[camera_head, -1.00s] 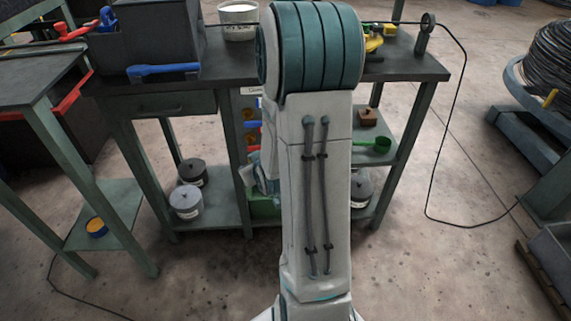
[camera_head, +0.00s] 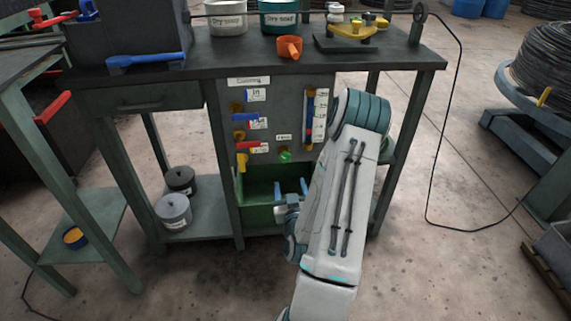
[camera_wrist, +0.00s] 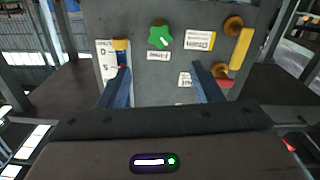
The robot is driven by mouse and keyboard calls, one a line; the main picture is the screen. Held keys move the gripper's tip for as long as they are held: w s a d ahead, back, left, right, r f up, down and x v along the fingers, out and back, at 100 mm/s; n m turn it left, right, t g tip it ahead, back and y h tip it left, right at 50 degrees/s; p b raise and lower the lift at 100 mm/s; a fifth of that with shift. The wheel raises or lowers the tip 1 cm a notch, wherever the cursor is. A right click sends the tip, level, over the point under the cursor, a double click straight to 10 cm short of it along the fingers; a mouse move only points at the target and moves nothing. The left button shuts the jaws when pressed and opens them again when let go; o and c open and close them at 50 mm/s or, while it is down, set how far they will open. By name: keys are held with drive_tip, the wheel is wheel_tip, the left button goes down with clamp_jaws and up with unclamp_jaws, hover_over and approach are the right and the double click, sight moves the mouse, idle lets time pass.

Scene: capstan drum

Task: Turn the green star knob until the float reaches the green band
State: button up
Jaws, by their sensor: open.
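The green star knob (camera_head: 285,156) sits low on the grey panel under the bench; in the wrist view the knob (camera_wrist: 161,35) is ahead of my fingers, near the top centre. The gauge tube (camera_head: 309,118) stands upright to the knob's upper right, with a white scale (camera_head: 320,116) beside it. In the wrist view the gauge's yellow end (camera_wrist: 121,44) is left of the knob, partly behind a finger. I cannot make out the float or green band. My gripper (camera_head: 291,188) is open and empty, below the knob and apart from it; its fingers (camera_wrist: 160,70) show in the wrist view.
Yellow handle (camera_head: 241,162) and red handle (camera_head: 248,146) lie left of the knob. A green bin (camera_head: 257,214) is under the panel. The bench top (camera_head: 210,66) overhangs above. Bench legs and grey pots (camera_head: 174,211) stand to the left.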

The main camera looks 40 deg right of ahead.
sight(285, 158)
drive_tip(key=b+x, duration=0.5)
drive_tip(key=x, duration=0.8)
drive_tip(key=shift+w+b, duration=0.15)
drive_tip(key=shift+b, duration=0.15)
drive_tip(key=c, duration=1)
